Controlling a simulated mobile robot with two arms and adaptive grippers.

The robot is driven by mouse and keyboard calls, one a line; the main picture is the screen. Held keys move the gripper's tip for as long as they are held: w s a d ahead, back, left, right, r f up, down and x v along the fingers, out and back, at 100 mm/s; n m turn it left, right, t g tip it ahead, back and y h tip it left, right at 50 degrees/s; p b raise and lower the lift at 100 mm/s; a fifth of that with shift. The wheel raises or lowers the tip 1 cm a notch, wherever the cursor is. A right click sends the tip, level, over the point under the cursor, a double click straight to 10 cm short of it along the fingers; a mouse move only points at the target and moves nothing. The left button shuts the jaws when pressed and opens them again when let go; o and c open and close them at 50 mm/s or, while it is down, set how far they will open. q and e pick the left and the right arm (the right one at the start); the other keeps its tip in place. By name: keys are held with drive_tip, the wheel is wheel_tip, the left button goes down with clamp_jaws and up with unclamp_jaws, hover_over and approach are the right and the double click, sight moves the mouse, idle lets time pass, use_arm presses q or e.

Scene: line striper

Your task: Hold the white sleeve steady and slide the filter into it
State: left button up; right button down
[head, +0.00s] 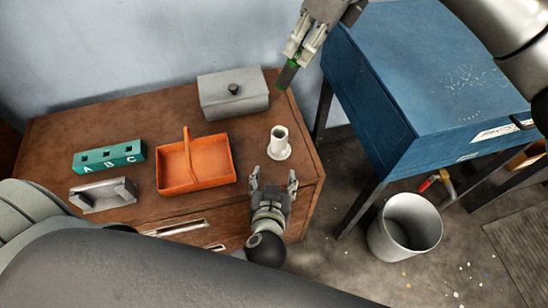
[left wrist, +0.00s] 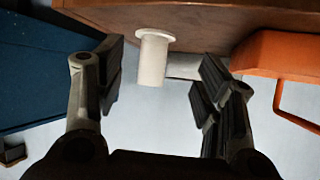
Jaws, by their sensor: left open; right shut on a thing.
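The white sleeve (head: 279,143) stands upright on its round flange near the right end of the brown wooden bench. Its open top faces up. My left gripper (head: 273,178) is open just in front of the sleeve, apart from it. In the left wrist view the sleeve (left wrist: 152,58) shows ahead, between the open fingers of my left gripper (left wrist: 162,78). My right gripper (head: 299,48) is shut on the filter (head: 287,76), a dark piece with green ends. It holds the filter tilted, above and behind the sleeve, near the bench's back right corner.
An orange tray (head: 225,157) with a handle stands left of the sleeve. A grey lidded box (head: 212,97) is behind it. A green A B C block (head: 91,167) and a grey metal holder (head: 94,202) lie farther left. A blue cabinet (head: 420,60) and grey bin (head: 379,241) stand right.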

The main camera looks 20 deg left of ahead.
sight(280, 130)
drive_tip(key=shift+w+a, duration=0.1)
use_arm(q)
wheel_tip(280, 130, up, 6)
drive_tip(key=w+t, duration=0.2)
drive_tip(key=w, duration=0.1)
drive_tip(key=x, duration=1.1)
drive_tip(key=shift+w+a+f, duration=0.1)
drive_tip(key=shift+a+f, duration=0.2)
drive_tip(key=shift+f, duration=0.2)
drive_tip(key=shift+c, duration=0.2)
drive_tip(key=c, duration=1.1)
use_arm(e)
drive_tip(key=a+f+m+h, duration=0.1)
drive_tip(key=f, duration=0.1)
drive_tip(key=a+f+m+h, duration=0.1)
drive_tip(key=f, duration=0.2)
drive_tip(key=a+f+m+h, duration=0.1)
drive_tip(key=a+f, duration=0.1)
drive_tip(key=f, duration=0.1)
drive_tip(key=shift+w+f+g+h, duration=0.25)
drive_tip(key=shift+g+h, duration=0.05)
drive_tip(key=shift+h, duration=0.1)
use_arm(q)
drive_tip(key=shift+h, duration=0.3)
use_arm(e)
drive_tip(key=shift+f+m, duration=0.3)
drive_tip(key=shift+f, duration=2.85)
